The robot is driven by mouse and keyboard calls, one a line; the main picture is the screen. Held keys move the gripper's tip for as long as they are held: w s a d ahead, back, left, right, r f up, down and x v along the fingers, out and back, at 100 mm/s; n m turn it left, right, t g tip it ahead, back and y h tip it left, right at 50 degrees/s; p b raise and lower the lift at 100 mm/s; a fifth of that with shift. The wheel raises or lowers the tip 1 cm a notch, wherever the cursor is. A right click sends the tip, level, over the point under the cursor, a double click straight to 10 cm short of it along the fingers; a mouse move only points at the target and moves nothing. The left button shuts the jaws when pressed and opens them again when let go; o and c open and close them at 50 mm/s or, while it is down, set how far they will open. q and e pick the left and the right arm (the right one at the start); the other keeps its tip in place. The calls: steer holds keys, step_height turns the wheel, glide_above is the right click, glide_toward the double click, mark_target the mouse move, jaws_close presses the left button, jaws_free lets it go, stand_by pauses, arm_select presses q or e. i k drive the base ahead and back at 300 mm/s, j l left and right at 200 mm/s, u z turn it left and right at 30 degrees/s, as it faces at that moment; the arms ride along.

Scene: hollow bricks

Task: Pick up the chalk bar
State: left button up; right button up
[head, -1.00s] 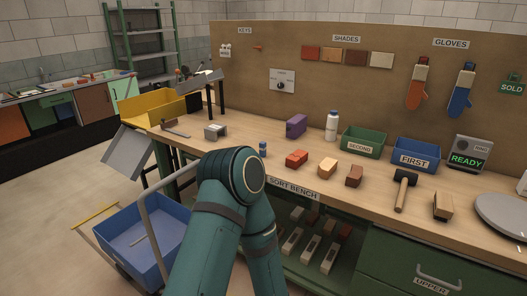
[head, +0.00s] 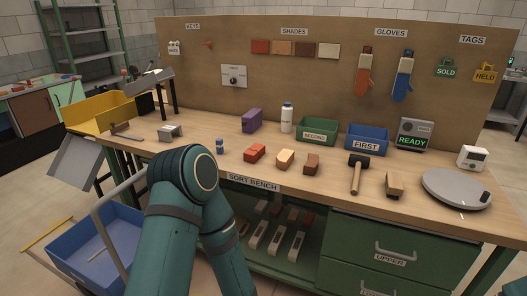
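No bar is labelled chalk, and I cannot tell which piece is the chalk bar. Several long pale-faced bars (head: 275,241) lie on the shelf under the sort bench (head: 400,190), with shorter reddish pieces behind them. On the bench top stand a red brick (head: 254,153), a light orange brick (head: 285,160) and a brown brick (head: 311,164). A tan block (head: 395,184) lies farther right. A pale shade sample (head: 329,51) hangs on the board. One teal arm of mine is bent in front of the bench. Neither gripper shows.
Green SECOND bin (head: 317,136) and blue FIRST bin (head: 366,144) stand at the back of the bench. A mallet (head: 356,175) and a round grey plate (head: 455,190) lie to the right. A blue cart (head: 95,250) stands at the lower left. Green drawers (head: 385,240) close off the lower right.

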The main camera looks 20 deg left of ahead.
mark_target(220, 145)
steer(key=i+j, duration=0.15)
steer(key=j, duration=0.2)
steer(key=i+j+z, duration=0.15)
steer(key=j, duration=0.25)
steer(key=i+j, duration=0.15)
steer(key=j, duration=0.2)
steer(key=i+j+z, duration=0.1)
steer(key=j, duration=0.3)
